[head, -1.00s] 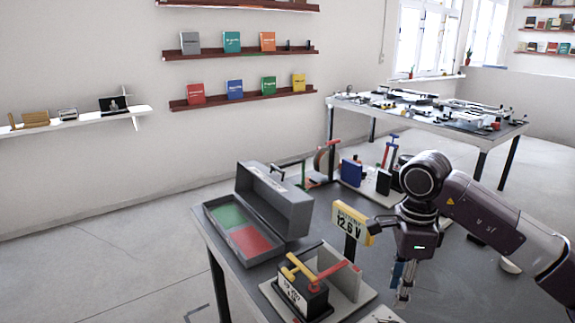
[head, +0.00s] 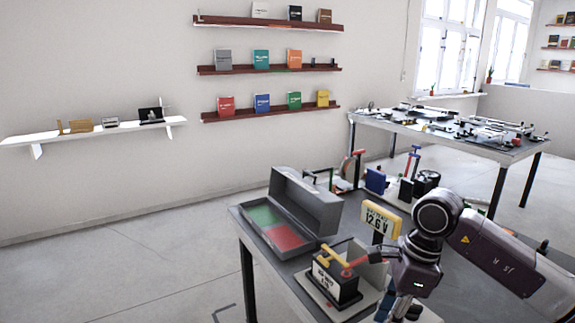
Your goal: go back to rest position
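My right arm comes in from the right over the workbench (head: 265,240). Its gripper (head: 398,308) points down near the bottom of the head view, beside the battery stand. The fingers are small and partly cut off, so I cannot tell whether they are open or shut. I see nothing clearly held in them. My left gripper is not in view.
On the workbench stand an open grey case (head: 312,203) with green and red compartments, a battery with clamps (head: 335,280), and a yellow 12.6 V sign (head: 380,219). A second cluttered table (head: 362,119) stands behind. The floor at left is clear.

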